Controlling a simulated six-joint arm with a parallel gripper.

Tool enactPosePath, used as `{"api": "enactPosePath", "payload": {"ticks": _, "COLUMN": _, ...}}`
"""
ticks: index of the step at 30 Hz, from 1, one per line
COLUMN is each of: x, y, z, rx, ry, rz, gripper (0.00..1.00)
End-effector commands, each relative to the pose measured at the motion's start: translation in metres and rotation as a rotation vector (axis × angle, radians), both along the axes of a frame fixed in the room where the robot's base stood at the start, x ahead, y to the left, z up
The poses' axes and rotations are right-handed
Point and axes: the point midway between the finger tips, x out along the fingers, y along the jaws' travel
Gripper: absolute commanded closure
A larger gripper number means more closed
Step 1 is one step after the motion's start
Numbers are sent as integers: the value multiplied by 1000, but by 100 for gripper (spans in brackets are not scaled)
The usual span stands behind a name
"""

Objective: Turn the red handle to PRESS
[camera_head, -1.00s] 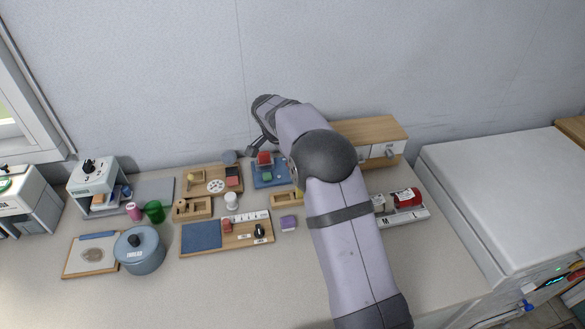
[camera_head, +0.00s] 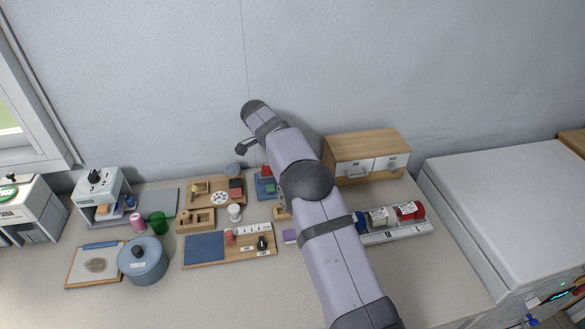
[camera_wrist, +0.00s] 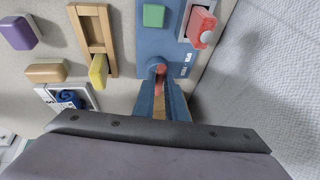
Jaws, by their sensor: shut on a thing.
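A blue board (camera_wrist: 145,42) shows in the wrist view, with a green square (camera_wrist: 154,15) and a larger red block (camera_wrist: 201,30) on a white plate. A small red handle (camera_wrist: 160,69) stands at the board's near edge. My gripper (camera_wrist: 162,84) is shut on this red handle, with its fingers coming up from below in the picture. The handle's lower part is hidden between the fingers. White marks beside it are too small to read. In the head view the blue board (camera_head: 264,187) is partly covered by my arm, and the gripper tips are hidden.
Beside the board in the wrist view are a wooden frame with a yellow piece (camera_wrist: 98,70) and a purple block (camera_wrist: 17,32). In the head view, a wooden drawer box (camera_head: 350,165), a rack of rolls (camera_head: 395,232) and a grey-blue pot (camera_head: 143,262) stand around.

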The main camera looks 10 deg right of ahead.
Motion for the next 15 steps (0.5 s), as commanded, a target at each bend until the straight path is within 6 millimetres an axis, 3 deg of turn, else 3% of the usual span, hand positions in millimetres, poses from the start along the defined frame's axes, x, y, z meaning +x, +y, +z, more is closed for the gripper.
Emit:
{"api": "enactPosePath", "payload": {"ticks": 5, "x": 1, "y": 0, "z": 1, "rx": 1, "ry": -4, "rz": 0, "gripper": 100}}
{"api": "enactPosePath", "payload": {"ticks": 6, "x": 1, "y": 0, "z": 1, "rx": 1, "ry": -4, "rz": 0, "gripper": 86}}
{"api": "enactPosePath", "payload": {"ticks": 8, "x": 1, "y": 0, "z": 1, "rx": 1, "ry": -4, "rz": 0, "gripper": 72}}
{"api": "enactPosePath", "payload": {"ticks": 15, "x": 0, "y": 0, "z": 0, "rx": 0, "ry": -1, "rz": 0, "gripper": 70}}
